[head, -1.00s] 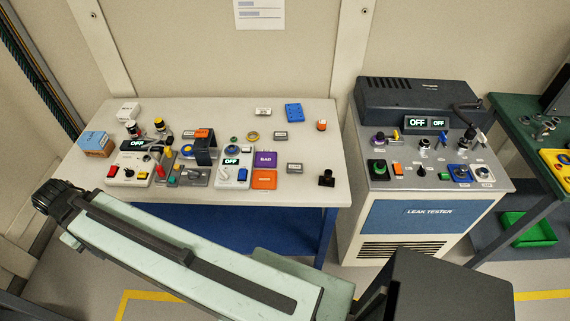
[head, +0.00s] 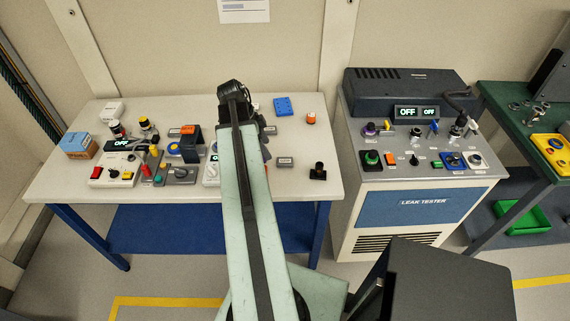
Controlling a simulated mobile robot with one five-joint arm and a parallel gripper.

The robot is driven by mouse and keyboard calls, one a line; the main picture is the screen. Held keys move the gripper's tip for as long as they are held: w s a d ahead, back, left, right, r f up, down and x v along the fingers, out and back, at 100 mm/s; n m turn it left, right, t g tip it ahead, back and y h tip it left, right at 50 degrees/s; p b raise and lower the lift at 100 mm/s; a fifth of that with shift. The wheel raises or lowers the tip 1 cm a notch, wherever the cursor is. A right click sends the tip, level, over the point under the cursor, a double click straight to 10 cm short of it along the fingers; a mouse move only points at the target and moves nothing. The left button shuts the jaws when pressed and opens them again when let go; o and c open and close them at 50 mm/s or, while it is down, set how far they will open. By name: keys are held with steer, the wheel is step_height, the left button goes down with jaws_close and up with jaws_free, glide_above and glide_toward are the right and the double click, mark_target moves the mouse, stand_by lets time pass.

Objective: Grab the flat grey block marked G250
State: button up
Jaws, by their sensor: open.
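Small flat grey blocks with pale labels lie on the right half of the light grey table. One grey block (head: 285,162) is in clear view right of my arm, and another (head: 270,130) is partly covered beside it. Their labels are too small to read, so I cannot tell which is G250. My arm reaches up across the table, its dark end joint above the table's middle. My gripper's fingers do not show; they are hidden behind or below the arm.
Left of my arm are switch boxes, a blue-and-orange box (head: 79,145) and several coloured parts. A blue perforated block (head: 284,106), an orange-topped piece (head: 311,118) and a black knob piece (head: 318,171) lie right. The leak tester (head: 424,203) stands right of the table.

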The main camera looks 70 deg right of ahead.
mark_target(284, 160)
steer(key=shift+m+g, duration=0.3)
steer(key=shift+m, duration=0.5)
steer(key=s+d+f+b, duration=0.1)
steer(key=f+b, duration=0.1)
steer(key=s+d+f+b, duration=0.1)
steer(key=s+f+b, duration=0.1)
steer(key=f+b, duration=0.1)
steer(key=s+f+b, duration=0.2)
steer(key=shift+s+d+f+b, duration=0.15)
steer(key=shift+d+f+b, duration=0.2)
steer(key=shift+d, duration=0.05)
steer(key=shift+r, duration=0.2)
jaws_close()
step_height(284, 160, up, 10)
steer(key=p, duration=1)
